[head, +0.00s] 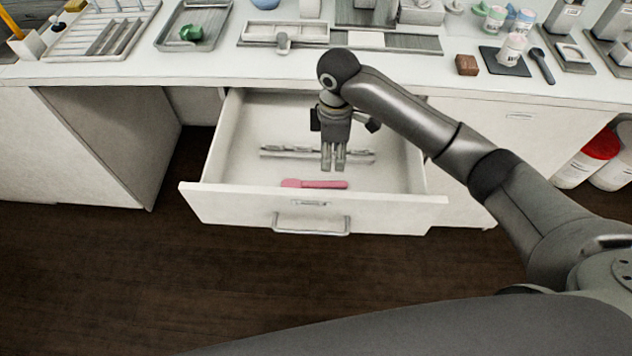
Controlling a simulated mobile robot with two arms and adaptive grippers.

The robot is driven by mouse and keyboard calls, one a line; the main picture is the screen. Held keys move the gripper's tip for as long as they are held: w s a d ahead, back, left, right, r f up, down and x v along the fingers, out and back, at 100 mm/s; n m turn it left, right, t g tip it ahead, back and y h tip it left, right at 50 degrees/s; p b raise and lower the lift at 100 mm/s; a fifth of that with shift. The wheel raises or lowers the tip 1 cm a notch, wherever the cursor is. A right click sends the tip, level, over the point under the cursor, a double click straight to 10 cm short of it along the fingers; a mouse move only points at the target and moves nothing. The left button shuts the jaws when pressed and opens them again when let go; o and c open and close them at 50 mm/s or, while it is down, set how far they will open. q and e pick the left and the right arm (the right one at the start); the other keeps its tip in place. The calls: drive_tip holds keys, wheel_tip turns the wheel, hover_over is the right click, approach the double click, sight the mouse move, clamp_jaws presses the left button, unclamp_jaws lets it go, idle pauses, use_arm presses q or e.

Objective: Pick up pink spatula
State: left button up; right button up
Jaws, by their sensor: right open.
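The pink spatula (315,184) lies flat near the front wall inside the open drawer (240,203). Its wider end points left. My right gripper (333,167) hangs over the drawer with its fingers pointing down, just behind the spatula in the picture. It is open with a narrow gap and holds nothing. I cannot tell its exact height above the spatula. My left gripper is not in view.
A grey metal utensil (280,153) lies behind the spatula in the drawer. The drawer handle (311,223) faces the floor area in front. The counter (120,72) above holds trays, a green object (191,33) and a brown block (466,65). Red-lidded tubs stand at right.

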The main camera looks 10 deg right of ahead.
sight(333, 183)
drive_tip(key=f, duration=0.3)
drive_tip(key=shift+s+f, duration=0.35)
drive_tip(key=shift+f, duration=0.65)
drive_tip(key=f, duration=0.4)
drive_tip(key=shift+s+d+f+p, duration=0.2)
drive_tip(key=shift+s+d+p, duration=0.05)
drive_tip(key=shift+p, duration=0.15)
drive_tip(key=shift+w+f, duration=0.1)
drive_tip(key=shift+f, duration=0.35)
clamp_jaws()
